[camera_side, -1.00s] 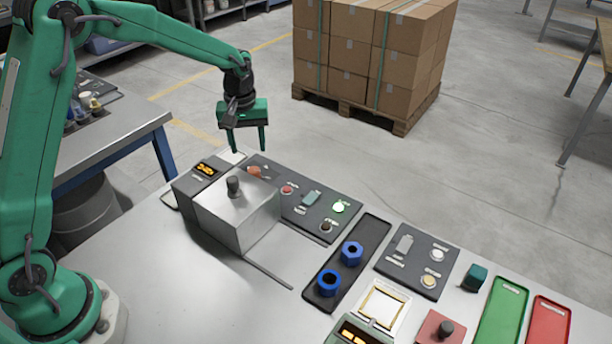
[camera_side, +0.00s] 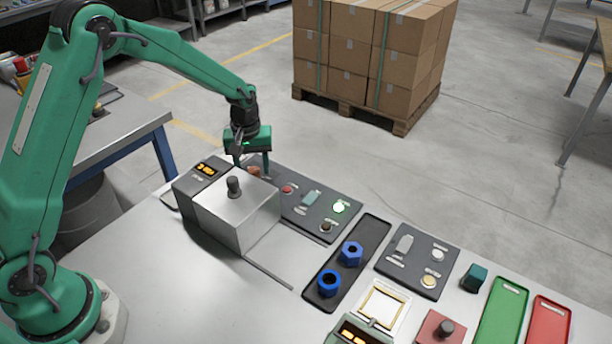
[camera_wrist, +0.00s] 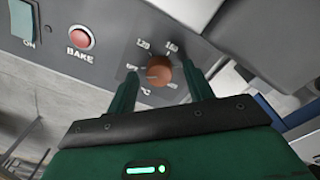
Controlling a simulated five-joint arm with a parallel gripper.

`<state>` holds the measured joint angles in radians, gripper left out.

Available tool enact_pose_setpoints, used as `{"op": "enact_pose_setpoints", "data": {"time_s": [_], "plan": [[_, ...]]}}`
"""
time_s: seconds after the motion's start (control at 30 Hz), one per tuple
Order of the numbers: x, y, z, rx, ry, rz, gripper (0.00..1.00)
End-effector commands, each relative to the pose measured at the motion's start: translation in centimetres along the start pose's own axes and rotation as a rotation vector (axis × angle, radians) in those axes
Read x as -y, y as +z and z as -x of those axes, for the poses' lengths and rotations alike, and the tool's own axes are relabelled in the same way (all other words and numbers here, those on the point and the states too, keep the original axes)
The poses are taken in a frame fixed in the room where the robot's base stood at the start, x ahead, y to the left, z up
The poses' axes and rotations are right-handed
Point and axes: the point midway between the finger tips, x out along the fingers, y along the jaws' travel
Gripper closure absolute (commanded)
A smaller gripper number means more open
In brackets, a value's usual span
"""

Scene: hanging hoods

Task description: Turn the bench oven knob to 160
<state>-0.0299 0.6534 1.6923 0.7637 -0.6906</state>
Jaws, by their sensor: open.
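The oven knob (camera_wrist: 158,72) is a round copper-coloured knob on a dark panel in the wrist view. Marks around it read OFF at left, 120 at upper left, 160 at upper right and °C below; I cannot tell which its pointer faces. My gripper (camera_wrist: 161,76) is open, with one finger at each side of the knob and a gap at both sides. In the side view the knob (camera_side: 254,171) shows small between the fingers of my lowered gripper (camera_side: 252,164). I cannot tell the fingers' exact height over the panel.
A grey metal box with a black knob on top (camera_side: 236,210) stands close in front of the panel. A red BAKE button (camera_wrist: 81,37) and an ON switch (camera_wrist: 23,18) sit beside the oven knob. A black tray (camera_side: 318,296) holds blue parts at right.

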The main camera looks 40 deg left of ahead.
Motion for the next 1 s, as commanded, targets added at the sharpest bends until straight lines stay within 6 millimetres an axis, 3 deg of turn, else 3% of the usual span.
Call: {"op": "enact_pose_setpoints", "data": {"time_s": [0.37,0.6,1.0], "plan": [[-0.02,0.02,-0.52,0.000,0.000,0.000,0.48],[0.01,0.02,-0.50,0.000,0.000,0.000,0.93],[0.11,0.01,-0.48,0.003,-0.003,-0.039,0.93]]}}
